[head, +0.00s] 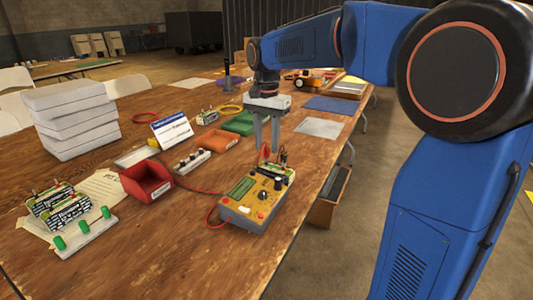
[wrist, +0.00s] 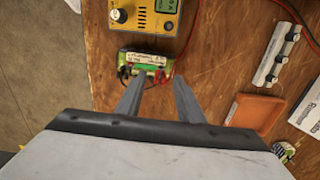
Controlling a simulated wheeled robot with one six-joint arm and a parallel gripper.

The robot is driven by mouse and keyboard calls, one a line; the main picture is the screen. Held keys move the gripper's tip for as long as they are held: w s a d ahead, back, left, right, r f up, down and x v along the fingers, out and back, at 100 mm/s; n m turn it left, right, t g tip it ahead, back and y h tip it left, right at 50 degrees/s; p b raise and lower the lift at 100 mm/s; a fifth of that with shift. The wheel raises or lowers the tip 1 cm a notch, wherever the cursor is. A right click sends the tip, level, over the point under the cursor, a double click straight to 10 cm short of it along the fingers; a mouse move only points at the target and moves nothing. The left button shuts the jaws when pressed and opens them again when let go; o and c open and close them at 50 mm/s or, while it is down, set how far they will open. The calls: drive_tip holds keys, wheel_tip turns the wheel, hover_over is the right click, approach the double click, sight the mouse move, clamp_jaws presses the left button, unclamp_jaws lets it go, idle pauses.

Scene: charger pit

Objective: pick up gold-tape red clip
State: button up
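A red clip (wrist: 160,76) is at the near edge of a green-labelled battery pack (wrist: 140,59) in the wrist view, by its right end. It also shows upright at the back of the yellow tester in the head view (head: 265,151). Gold tape on it is too small to make out. Dark clips (wrist: 124,72) sit at the pack's left end. My gripper (wrist: 158,79) points down with its fingers apart and nothing between them that I can see held. In the head view my gripper (head: 268,149) is at or just above the red clip; the exact gap is unclear.
The yellow tester (head: 254,199) stands beside the pack, with a red lead running left. A red bin (head: 147,181), an orange tray (head: 217,140), a green tray (head: 238,124) and a switch strip (head: 192,160) lie nearby. The table's right edge is close.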

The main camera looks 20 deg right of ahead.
sight(266, 147)
drive_tip(key=shift+f, duration=1.4)
clamp_jaws()
drive_tip(key=shift+r, duration=0.15)
wheel_tip(266, 147, up, 10)
drive_tip(key=shift+f, duration=0.1)
